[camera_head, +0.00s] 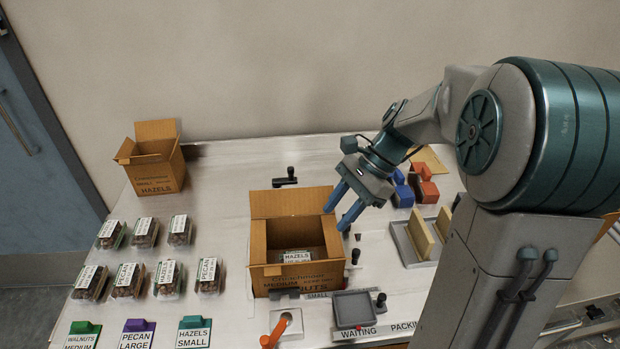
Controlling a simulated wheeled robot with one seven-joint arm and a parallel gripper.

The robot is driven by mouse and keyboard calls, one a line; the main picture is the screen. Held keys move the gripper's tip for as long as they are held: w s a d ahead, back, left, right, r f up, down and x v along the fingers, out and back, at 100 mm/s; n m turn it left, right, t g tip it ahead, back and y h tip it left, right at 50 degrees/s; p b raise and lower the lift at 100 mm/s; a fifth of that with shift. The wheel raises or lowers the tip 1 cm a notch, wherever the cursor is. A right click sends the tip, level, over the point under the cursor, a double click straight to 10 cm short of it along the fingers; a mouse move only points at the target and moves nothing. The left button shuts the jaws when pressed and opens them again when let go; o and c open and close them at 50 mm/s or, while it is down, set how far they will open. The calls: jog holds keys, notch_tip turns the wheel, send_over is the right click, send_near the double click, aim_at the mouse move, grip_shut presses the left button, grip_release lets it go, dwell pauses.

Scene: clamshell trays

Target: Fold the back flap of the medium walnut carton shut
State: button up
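The medium walnut carton (262,284) stands open in the middle of the bench; its front print is partly covered, with "MEDIUM" and "NUTS" showing. Its back flap (285,204) stands up along the far edge. A clear clamshell tray labelled HAZELS (297,256) lies inside the carton. My gripper (335,219) has two blue fingers spread apart with nothing between them. It is at the carton's right back corner, near the right end of the back flap. I cannot tell whether a finger touches the carton.
Another open carton marked HAZELS (155,178) stands at the back left. Several filled clamshells (128,279) lie left. Black clamps (286,178) surround the walnut carton. A grey tray (354,309) sits in front; a rack (409,247) and red and blue blocks (425,191) lie right.

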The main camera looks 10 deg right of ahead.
aim_at(319, 188)
jog(key=w+d+f+m+t+y+b, duration=0.2)
jog(key=w+d+f+m+y+b, duration=0.3)
jog(key=w+d+m+y, duration=0.7)
jog(key=shift+n+h, duration=0.4)
jog(key=a, duration=0.5)
jog(key=a+p, duration=0.1)
jog(key=a, duration=0.9)
jog(key=shift+w+a+f, duration=0.1)
jog(key=shift+w+a, duration=0.2)
jog(key=shift+w, duration=0.05)
grip_shut()
